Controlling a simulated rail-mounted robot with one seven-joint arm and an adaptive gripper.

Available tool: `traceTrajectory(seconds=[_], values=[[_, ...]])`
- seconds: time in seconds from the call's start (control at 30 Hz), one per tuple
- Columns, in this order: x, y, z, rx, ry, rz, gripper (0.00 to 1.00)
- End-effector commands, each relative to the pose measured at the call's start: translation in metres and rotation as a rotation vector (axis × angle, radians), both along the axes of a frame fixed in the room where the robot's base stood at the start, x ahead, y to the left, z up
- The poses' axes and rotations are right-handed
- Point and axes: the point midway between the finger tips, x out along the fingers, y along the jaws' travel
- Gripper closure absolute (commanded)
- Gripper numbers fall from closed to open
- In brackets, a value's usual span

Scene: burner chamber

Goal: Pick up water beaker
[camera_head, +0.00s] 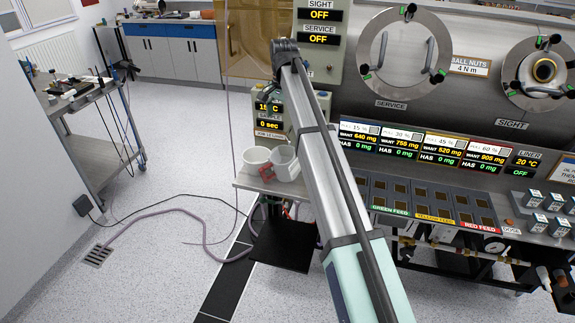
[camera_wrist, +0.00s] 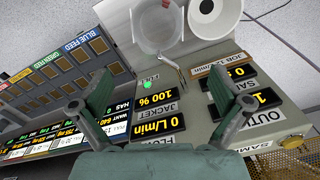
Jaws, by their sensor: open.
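A clear beaker (camera_head: 285,164) stands on a small side shelf in the head view, left of my arm. It also shows at the top of the wrist view (camera_wrist: 155,28). I cannot tell whether it holds water. A white cup (camera_head: 257,157) stands beside it on the left; it shows to the right of the beaker in the wrist view (camera_wrist: 212,14). My gripper (camera_wrist: 165,90) is open, with its two fingers apart and nothing between them. The beaker lies beyond the fingertips, apart from them. In the head view my arm hides most of the gripper.
A display panel (camera_wrist: 160,100) faces the fingers in the wrist view. The burner console (camera_head: 425,185) stands right of my arm. A cart (camera_head: 85,110) stands at left, with open floor (camera_head: 180,130) between.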

Motion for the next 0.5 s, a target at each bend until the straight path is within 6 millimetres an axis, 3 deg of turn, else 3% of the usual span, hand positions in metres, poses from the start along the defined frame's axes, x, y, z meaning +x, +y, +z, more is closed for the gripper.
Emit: traceTrajectory(seconds=[0.17, 0.5], values=[[-0.002, -0.001, -0.011, -0.002, 0.007, -0.034, 0.00], [-0.003, 0.000, -0.074, -0.002, 0.007, -0.032, 0.00]])
